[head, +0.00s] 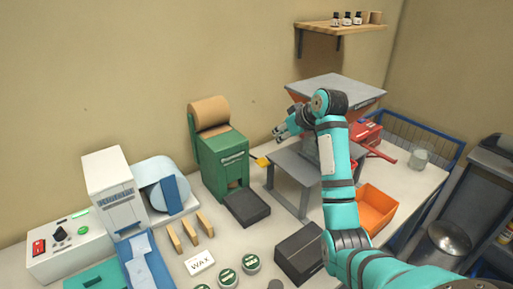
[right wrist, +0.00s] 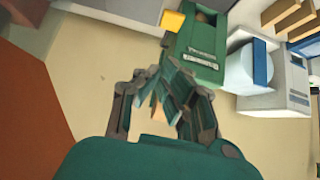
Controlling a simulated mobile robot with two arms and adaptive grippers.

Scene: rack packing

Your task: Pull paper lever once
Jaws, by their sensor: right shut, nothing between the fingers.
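The green paper dispenser (head: 221,158) stands against the wall with a brown paper roll (head: 209,112) on top. Its lever ends in a yellow handle (head: 262,162) that sticks out from the dispenser's right side. My right gripper (head: 279,131) is shut and empty, above and to the right of the yellow handle and apart from it. In the right wrist view the shut fingers (right wrist: 163,82) point toward the green dispenser (right wrist: 197,47), with the yellow handle (right wrist: 173,21) beyond the fingertips. My left gripper is not in view.
A grey raised stand (head: 300,163) lies under my right arm, with an orange bin (head: 375,208) to its right. A dark block (head: 247,208) sits before the dispenser. A white machine (head: 112,185) and a blue-white roll (head: 160,183) stand at left. A shelf (head: 340,24) hangs above.

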